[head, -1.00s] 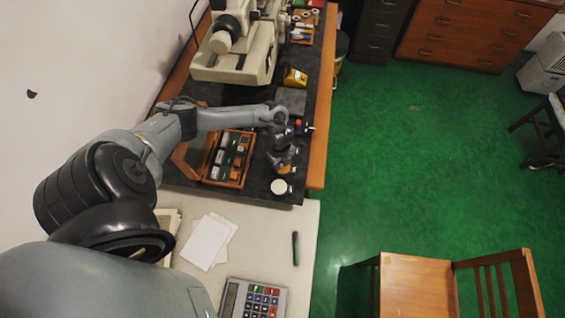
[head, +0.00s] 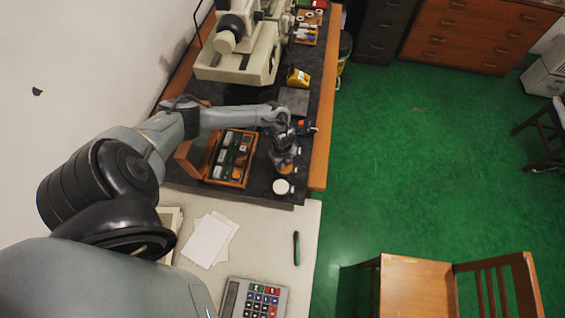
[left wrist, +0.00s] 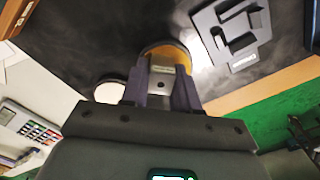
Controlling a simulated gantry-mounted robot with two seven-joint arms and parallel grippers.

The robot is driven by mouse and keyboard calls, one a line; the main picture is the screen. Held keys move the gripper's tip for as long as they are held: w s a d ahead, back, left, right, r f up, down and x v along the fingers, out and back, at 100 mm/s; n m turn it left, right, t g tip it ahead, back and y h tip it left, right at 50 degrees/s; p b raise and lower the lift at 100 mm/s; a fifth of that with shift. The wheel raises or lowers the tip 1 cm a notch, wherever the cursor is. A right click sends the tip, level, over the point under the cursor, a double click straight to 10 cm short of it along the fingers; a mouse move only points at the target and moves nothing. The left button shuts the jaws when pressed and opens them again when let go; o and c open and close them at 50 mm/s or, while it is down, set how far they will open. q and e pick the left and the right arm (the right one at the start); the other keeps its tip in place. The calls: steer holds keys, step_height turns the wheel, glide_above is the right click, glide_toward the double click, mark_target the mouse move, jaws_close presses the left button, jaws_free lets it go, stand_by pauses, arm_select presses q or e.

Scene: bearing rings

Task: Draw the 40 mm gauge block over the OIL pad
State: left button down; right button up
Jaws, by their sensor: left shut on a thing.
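My left gripper (head: 285,163) is over the dark plate near the table's front end. In the left wrist view the gripper (left wrist: 160,88) is shut on a small pale metal gauge block (left wrist: 162,68), held between its fingertips. The block is over a round pad with a yellow-brown rim (left wrist: 183,52); I cannot tell whether it touches. The pad's lettering is not readable, and the gripper hides most of the pad in the head view. A white round pad (head: 281,186) is beside it, also in the left wrist view (left wrist: 110,92). My right gripper is not in view.
An open wooden case (head: 230,158) with several blocks lies left of the gripper. A grey slotted holder (left wrist: 232,30) shows in the left wrist view. A large cream instrument (head: 240,50) stands behind. A calculator (head: 254,299), papers (head: 207,240) and a pen (head: 296,248) lie in front.

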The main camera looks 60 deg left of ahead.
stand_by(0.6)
arm_select(q)
steer(key=shift+w, duration=0.1)
steer(key=shift+w+d, duration=0.65)
steer(key=shift+w, duration=0.1)
stand_by(0.8)
stand_by(1.0)
steer(key=shift+p, duration=0.3)
steer(key=shift+s+a+p, duration=0.35)
steer(key=shift+s+a, duration=0.3)
steer(key=shift+s, duration=0.25)
steer(key=shift+w+d, duration=0.15)
steer(key=shift+w, duration=0.05)
